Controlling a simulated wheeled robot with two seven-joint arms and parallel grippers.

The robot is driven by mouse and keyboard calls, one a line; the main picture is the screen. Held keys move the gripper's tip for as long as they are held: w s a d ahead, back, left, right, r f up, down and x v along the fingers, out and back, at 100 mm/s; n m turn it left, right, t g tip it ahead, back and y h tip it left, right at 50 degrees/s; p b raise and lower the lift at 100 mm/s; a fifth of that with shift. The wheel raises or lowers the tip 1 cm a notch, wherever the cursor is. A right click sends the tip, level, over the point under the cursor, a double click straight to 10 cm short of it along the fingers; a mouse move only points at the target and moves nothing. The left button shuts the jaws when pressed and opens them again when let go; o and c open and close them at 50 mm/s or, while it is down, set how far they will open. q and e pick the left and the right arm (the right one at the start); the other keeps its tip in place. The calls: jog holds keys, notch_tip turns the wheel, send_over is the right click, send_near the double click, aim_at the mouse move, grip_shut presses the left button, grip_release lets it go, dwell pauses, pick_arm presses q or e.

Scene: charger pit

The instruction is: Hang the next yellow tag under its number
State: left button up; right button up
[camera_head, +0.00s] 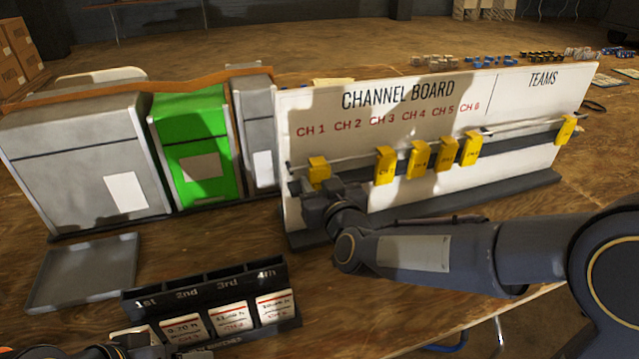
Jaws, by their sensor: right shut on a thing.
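The white channel board (300,215) stands on the table with red labels CH 1 to CH 6 and a thin rail below them. My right gripper (319,183) is shut on a yellow tag (319,168) in front of the rail, below CH 1. I cannot tell whether this tag touches the rail. Other yellow tags hang below CH 3 (385,166), CH 4 (418,160), CH 5 (447,155) and CH 6 (471,148). No tag shows below CH 2. Another yellow tag (566,130) hangs under TEAMS. Part of my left gripper (132,346) shows at the bottom left; its fingers are unclear.
A black card rack (205,281) marked 1st to 4th stands at the front. A grey tray (85,272) lies at the left. Grey bins (75,165) and a green bin (191,130) stand left of the board. Small parts (490,60) lie behind it.

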jog(key=o, duration=1.1)
jog(key=shift+p+v, duration=0.35)
jog(key=shift+v, duration=3.7)
